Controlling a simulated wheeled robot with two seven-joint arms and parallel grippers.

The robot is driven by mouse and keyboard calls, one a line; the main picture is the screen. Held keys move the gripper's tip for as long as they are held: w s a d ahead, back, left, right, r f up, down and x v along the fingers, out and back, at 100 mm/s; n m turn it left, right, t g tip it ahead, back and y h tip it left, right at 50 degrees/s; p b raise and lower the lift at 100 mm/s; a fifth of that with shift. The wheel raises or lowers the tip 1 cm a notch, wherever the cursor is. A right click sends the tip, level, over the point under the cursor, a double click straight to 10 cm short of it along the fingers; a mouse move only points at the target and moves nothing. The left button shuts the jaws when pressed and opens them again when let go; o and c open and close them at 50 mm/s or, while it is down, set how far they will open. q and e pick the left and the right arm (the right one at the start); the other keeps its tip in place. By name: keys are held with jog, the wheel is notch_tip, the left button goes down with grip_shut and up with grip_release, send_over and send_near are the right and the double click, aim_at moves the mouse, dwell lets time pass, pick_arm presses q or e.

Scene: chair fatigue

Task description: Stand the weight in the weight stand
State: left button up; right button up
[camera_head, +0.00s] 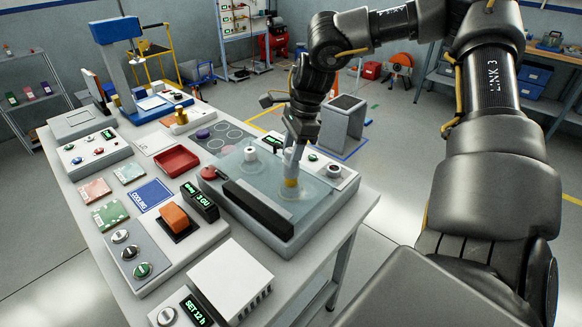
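My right gripper (292,174) points down over the clear-topped unit at the table's right side. A small brass-coloured piece (290,183), which looks like a weight, shows right at its fingertips. The fingers partly cover this piece, so I cannot tell whether they are closed on it or only around it. Another brass-coloured piece (180,117) stands upright on a small pale base farther back on the table. I cannot tell for sure which fixture is the weight stand. My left gripper is not in view.
The table (92,200) is crowded. A dark bar (258,208) runs along the unit's front, beside a red knob (208,173). A red tray (176,160), an orange rocker switch (174,218) and a white ribbed box (230,280) stand to the left and in front.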

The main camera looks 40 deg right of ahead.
jog(key=shift+r, duration=0.2)
jog(key=shift+r+p, duration=0.9)
jog(key=shift+r, duration=0.75)
jog(key=shift+r+p, duration=1.15)
jog(key=shift+r, duration=0.85)
